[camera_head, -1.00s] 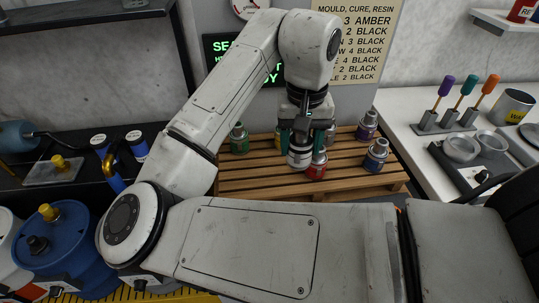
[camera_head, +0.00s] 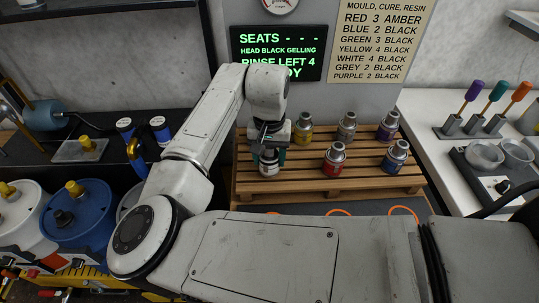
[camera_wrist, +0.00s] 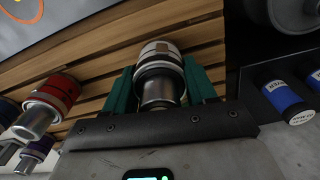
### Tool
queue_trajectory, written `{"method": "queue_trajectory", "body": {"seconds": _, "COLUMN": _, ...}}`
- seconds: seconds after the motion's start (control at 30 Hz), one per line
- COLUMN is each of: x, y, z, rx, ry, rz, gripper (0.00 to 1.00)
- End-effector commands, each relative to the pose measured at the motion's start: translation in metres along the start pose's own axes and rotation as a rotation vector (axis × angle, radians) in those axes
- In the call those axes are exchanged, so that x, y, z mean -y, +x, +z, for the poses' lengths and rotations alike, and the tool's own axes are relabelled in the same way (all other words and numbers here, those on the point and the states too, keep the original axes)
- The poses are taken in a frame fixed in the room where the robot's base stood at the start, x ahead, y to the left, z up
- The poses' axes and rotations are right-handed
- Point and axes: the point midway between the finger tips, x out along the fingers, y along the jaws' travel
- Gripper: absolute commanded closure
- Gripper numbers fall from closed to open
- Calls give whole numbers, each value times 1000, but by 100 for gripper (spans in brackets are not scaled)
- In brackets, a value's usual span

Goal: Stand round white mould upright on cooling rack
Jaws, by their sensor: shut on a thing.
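The round white mould (camera_head: 269,168), a metal can with a white band, is between the teal fingers of my gripper (camera_head: 269,155) over the front left of the wooden cooling rack (camera_head: 300,188). It looks upright. In the wrist view the mould (camera_wrist: 160,62) sits between both fingers (camera_wrist: 160,88), which are shut on it, with rack slats (camera_wrist: 95,70) behind. I cannot tell whether its base touches the slats.
On the rack stand a red mould (camera_head: 334,160), a blue one (camera_head: 395,157), a purple one (camera_head: 388,127), a grey one (camera_head: 346,128) and a yellow one (camera_head: 303,129). Free slats lie between white and red. A sign panel (camera_head: 279,53) hangs behind.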

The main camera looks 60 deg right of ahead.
Motion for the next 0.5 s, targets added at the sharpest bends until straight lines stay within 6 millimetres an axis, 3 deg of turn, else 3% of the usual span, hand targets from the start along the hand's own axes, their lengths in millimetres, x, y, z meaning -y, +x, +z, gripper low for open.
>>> {"method": "queue_trajectory", "body": {"seconds": 0.47, "x": 0, "y": 11, "z": 0, "rx": -1, "ry": 0, "rz": 2, "gripper": 88}}
{"method": "queue_trajectory", "body": {"seconds": 0.5, "x": 0, "y": 11, "z": 0, "rx": -1, "ry": 0, "rz": 1, "gripper": 42}}
